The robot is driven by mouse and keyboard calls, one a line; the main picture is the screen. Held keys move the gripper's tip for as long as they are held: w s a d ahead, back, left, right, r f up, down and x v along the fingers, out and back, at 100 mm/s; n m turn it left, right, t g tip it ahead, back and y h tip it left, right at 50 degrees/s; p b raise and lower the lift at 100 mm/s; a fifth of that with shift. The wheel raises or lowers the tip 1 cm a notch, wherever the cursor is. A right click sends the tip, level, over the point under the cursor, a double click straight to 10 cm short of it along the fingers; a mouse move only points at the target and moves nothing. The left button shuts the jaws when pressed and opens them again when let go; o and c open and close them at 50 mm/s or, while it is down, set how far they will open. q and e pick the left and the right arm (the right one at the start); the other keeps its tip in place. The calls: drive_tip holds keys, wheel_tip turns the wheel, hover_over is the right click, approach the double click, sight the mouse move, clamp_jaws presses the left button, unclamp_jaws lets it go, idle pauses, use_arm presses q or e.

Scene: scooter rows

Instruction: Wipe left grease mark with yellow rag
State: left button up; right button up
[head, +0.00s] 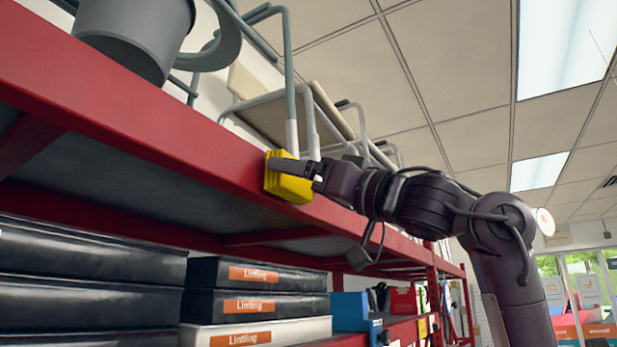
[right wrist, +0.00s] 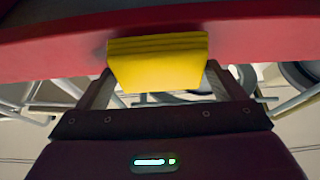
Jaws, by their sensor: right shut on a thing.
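The yellow rag (head: 287,185) is a folded, block-like pad at the front face of the upper red shelf beam (head: 190,140). My right gripper (head: 283,167) is shut on the rag, with a grey finger along its side. In the right wrist view the rag (right wrist: 157,62) sits between the two fingers of my right gripper (right wrist: 158,76), and its far edge meets the red beam (right wrist: 50,48). I cannot clearly make out a grease mark; a faint dark patch beside the rag may be shadow. My left gripper is not in view.
Above the beam stand a grey bucket (head: 135,35) and folded chairs or frames (head: 275,115). Below are black boxes (head: 255,275) with orange labels, a white box (head: 255,332) and a blue bin (head: 350,311). Open room lies right of the rack.

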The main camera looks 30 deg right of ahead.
drive_tip(key=shift+w+a, duration=0.25)
drive_tip(key=shift+w, duration=0.2)
drive_tip(key=w+d, duration=0.5)
drive_tip(key=d, duration=0.4)
drive_tip(key=shift+w, duration=0.3)
idle(0.8)
